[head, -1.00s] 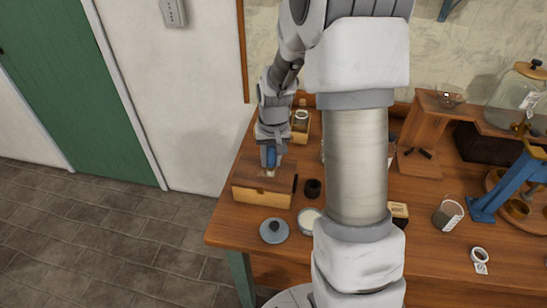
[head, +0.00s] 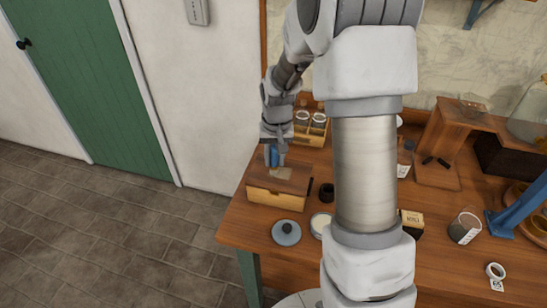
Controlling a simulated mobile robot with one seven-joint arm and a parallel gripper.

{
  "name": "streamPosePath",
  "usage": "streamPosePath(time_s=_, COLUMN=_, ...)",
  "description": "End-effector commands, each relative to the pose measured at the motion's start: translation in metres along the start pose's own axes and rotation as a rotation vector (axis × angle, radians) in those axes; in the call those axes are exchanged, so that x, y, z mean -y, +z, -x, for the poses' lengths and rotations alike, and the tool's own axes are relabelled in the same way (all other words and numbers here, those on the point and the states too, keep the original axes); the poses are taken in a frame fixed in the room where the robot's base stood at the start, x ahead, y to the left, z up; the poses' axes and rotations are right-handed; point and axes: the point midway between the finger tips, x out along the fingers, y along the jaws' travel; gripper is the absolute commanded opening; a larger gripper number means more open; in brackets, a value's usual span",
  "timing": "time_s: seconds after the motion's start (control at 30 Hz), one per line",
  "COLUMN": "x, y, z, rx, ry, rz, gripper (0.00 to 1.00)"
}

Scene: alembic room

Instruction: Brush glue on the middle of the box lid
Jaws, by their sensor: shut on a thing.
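The wooden box (head: 276,199) stands near the table's left edge, its darker lid (head: 258,177) on top and closed. A pale, glossy-looking patch (head: 281,173) lies around the middle of the lid. My gripper (head: 274,153) points down over the back of the lid, shut on a brush with a blue handle (head: 274,158). The brush's lower end is at or just above the lid, behind and left of the patch; its bristles are too small to make out, and I cannot tell whether they touch.
A small dark cup (head: 326,191) stands right of the box. A grey round lid with a knob (head: 286,232) lies in front, beside a pale round dish (head: 320,224) partly hidden by my arm. A wooden rack with jars (head: 310,125) stands behind.

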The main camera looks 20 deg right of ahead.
Motion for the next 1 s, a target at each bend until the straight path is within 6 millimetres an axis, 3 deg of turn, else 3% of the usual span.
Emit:
streamPosePath(time_s=0.63, x=-0.037, y=0.012, z=0.001, rx=0.000, ry=0.000, rz=-0.002, gripper=0.00)
streamPosePath(time_s=1.0, x=-0.029, y=0.010, z=0.001, rx=0.000, ry=0.000, rz=0.003, gripper=0.00)
